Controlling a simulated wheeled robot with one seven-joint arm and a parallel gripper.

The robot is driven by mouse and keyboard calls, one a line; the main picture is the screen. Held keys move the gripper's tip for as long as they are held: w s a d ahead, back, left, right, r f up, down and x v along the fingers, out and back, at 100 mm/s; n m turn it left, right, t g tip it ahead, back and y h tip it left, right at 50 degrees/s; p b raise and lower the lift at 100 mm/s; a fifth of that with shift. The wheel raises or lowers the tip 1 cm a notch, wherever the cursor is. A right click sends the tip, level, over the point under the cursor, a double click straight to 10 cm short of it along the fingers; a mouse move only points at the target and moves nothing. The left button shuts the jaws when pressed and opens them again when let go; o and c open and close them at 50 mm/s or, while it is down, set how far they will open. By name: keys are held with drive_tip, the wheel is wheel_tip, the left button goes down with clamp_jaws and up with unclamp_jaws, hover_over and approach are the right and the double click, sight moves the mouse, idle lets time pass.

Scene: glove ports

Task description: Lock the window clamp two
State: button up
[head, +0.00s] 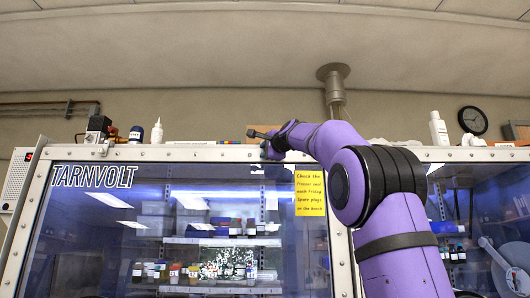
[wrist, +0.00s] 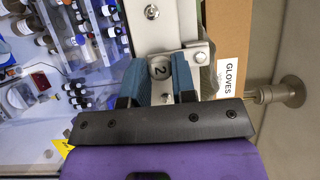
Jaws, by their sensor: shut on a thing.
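The dark gripper body hides the near part of the clamp. In the head view my gripper (head: 272,148) is at the top edge of the glove box, above the window (head: 110,230). The clamp is too small and covered to make out there, and I cannot tell its lever's position.
A box labelled GLOVES (wrist: 232,60) stands beside the clamp in the wrist view. A white squeeze bottle (head: 156,133) and a white bottle (head: 438,129) stand on top of the glove box. A yellow notice (head: 310,193) is on the window. A pipe (head: 334,85) rises behind my arm.

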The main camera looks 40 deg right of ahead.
drive_tip(key=shift+f, duration=0.1)
idle(0.3)
drive_tip(key=o, duration=0.9)
drive_tip(key=s+a, duration=0.1)
drive_tip(key=s, duration=0.9)
drive_tip(key=shift+s, duration=0.35)
drive_tip(key=shift+a, duration=0.2)
